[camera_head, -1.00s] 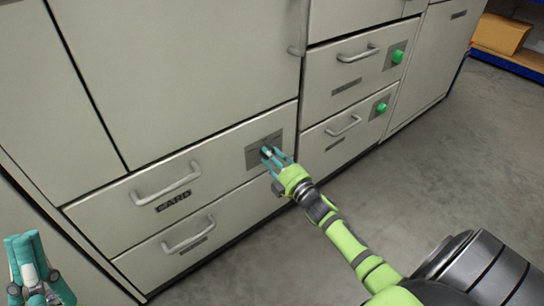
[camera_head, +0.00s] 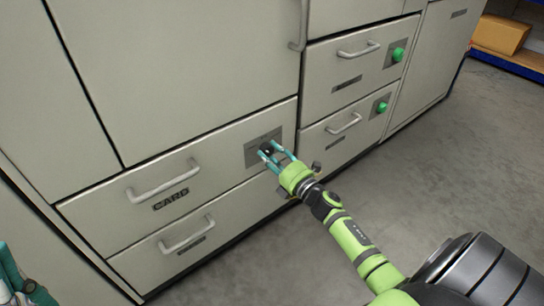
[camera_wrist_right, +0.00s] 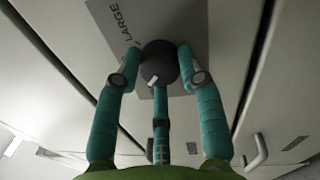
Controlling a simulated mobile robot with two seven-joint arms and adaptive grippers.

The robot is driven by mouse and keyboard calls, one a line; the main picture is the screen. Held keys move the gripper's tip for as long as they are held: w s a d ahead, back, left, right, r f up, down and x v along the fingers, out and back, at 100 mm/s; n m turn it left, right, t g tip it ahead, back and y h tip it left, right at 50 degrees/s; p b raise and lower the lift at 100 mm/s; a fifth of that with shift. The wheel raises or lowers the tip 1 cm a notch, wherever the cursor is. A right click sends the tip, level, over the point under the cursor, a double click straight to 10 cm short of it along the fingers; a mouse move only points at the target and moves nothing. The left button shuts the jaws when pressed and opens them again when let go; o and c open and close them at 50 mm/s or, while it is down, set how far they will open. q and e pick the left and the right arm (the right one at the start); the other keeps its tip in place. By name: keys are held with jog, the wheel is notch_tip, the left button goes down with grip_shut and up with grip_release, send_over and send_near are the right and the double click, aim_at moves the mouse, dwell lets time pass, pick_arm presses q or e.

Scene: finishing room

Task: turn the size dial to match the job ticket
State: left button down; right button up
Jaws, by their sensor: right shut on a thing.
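The size dial is a dark round knob (camera_head: 267,149) on a grey plate (camera_head: 250,157) at the right end of a drawer front. My right gripper (camera_head: 271,154) is shut on the dial, its teal fingers around it. In the right wrist view the dial (camera_wrist_right: 160,62) sits between the fingers, with a pale mark low on its face. The word LARGE shows on the plate (camera_wrist_right: 117,27) to its upper left; any other size words are hidden or unreadable. My left gripper (camera_head: 15,280) is partly cut off at the lower left. I see no job ticket.
Drawers with bar handles lie left of the dial (camera_head: 163,181) and below it (camera_head: 187,234). Two green knobs (camera_head: 398,54) (camera_head: 382,107) are on the drawers to the right. The grey floor (camera_head: 440,160) is open at right. A cardboard box (camera_head: 500,34) sits on a far shelf.

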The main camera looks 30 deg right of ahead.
jog(key=shift+r+n, duration=0.1)
jog(key=shift+n, duration=0.7)
jog(key=o, duration=1.2)
jog(key=shift+c, duration=0.2)
jog(key=shift+s, duration=0.15)
jog(key=s+d+f, duration=0.1)
jog(key=s, duration=1)
jog(key=shift+s, duration=0.3)
jog(key=shift+f, duration=0.1)
